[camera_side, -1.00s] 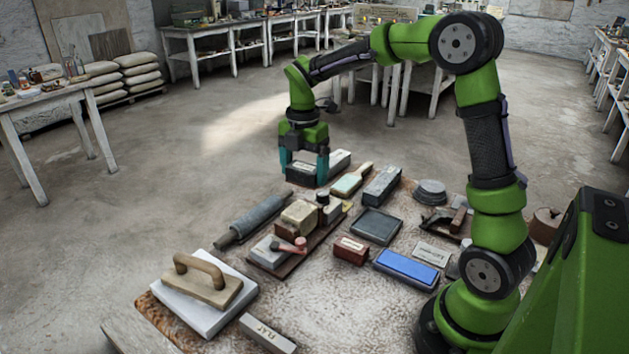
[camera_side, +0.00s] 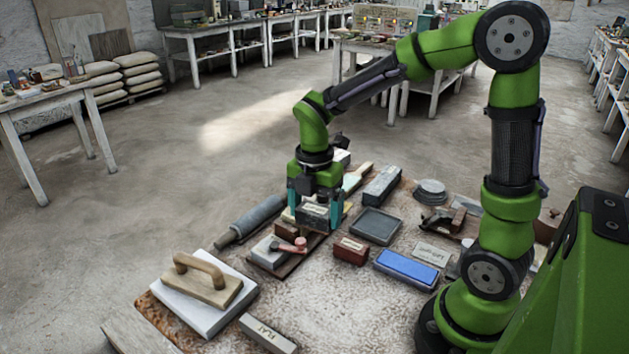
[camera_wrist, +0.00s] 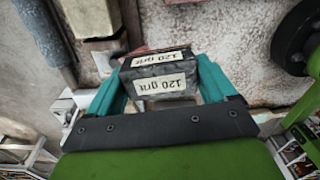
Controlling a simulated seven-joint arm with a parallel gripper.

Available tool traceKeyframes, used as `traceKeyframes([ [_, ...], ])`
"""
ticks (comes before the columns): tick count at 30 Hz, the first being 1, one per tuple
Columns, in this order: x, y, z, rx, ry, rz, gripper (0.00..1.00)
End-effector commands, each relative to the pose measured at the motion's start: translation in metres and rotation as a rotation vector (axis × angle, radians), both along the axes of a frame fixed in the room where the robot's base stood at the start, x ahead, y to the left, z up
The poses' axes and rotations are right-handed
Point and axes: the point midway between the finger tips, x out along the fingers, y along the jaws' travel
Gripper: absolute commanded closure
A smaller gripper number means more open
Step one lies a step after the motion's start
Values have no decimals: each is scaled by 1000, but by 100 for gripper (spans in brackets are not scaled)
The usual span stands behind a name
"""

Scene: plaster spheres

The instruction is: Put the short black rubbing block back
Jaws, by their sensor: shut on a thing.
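My gripper (camera_side: 315,215) has teal fingers shut on a short black block (camera_side: 315,211) with pale labels. In the wrist view, the block (camera_wrist: 158,75) sits between my fingers (camera_wrist: 160,85), and its labels read "120 grit" upside down. In the side view, the block appears over the brown wooden tray (camera_side: 286,267), hiding much of the tray's middle and far part. I cannot tell whether the block touches anything below it. A grey stone and a pinkish-handled piece (camera_side: 293,246) lie at the tray's near end.
A dark grey roller (camera_side: 252,220) lies left of the tray. A red-brown block (camera_side: 351,250), a dark square plate (camera_side: 376,225) and a blue stone (camera_side: 406,268) lie to the right. A wood-handled float on a white slab (camera_side: 205,297) is in front.

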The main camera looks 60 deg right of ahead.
Motion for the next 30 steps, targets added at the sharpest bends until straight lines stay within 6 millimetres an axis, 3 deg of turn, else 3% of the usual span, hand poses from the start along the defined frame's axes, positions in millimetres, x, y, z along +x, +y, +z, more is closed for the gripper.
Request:
traceKeyframes([
  [3, -31, 13, -20, -2, 1, -29, 55],
  [9, -58, 18, -45, -2, -3, -105, 55],
  [25, -54, 17, -115, -2, -16, -132, 55],
  [30, -54, 17, -125, -1, -20, -133, 55],
])
